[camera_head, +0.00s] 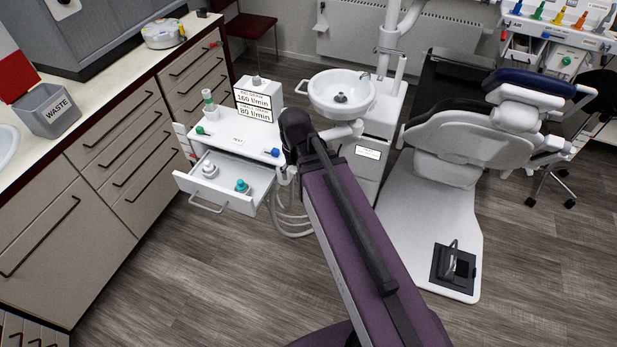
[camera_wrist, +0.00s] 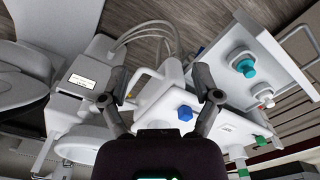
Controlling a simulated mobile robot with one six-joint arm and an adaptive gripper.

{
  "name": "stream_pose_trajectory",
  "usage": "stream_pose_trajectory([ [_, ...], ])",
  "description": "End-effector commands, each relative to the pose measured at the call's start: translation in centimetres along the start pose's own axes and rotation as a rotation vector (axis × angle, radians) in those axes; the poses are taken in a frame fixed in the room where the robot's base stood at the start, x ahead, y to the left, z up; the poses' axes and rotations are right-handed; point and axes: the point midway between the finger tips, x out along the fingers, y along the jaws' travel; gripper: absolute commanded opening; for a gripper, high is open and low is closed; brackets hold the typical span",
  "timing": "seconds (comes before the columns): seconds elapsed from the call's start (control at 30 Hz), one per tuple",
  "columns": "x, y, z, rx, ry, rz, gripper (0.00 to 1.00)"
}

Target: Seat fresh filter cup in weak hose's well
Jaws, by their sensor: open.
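A white drawer (camera_head: 225,204) is pulled out below a white cabinet top. In it stand a teal-topped cup (camera_head: 241,186) and a whitish cup (camera_head: 209,170). The teal cup (camera_wrist: 243,64) and the whitish cup (camera_wrist: 263,97) also show in the wrist view, upper right. I cannot tell which is fresh, or see inside their wells. The cabinet top carries a green knob (camera_head: 202,130) and a blue knob (camera_head: 274,152). My gripper (camera_wrist: 160,84) is open and empty, its fingers spread above the cabinet edge, left of the cups in the wrist view; my arm hides its fingers in the head view.
A sign (camera_head: 254,106) reads 160 l/min and 80 l/min; its small print is unclear. A clear tube holder (camera_head: 209,104) stands on the cabinet. Pale hoses (camera_head: 289,218) hang beside the drawer. A basin (camera_head: 342,92) and dental chair are right; a WASTE bin (camera_head: 53,111) stands left.

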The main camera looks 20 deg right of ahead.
Motion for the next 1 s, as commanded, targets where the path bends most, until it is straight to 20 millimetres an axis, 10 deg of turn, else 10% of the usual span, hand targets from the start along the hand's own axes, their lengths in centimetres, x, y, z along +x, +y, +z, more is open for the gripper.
stream_pose_trajectory([
  [0.23,0.0,2.8,2.7,-0.046,0.000,0.000,0.81],
  [1.0,0.0,2.9,2.6,-0.049,0.000,0.000,0.81],
])
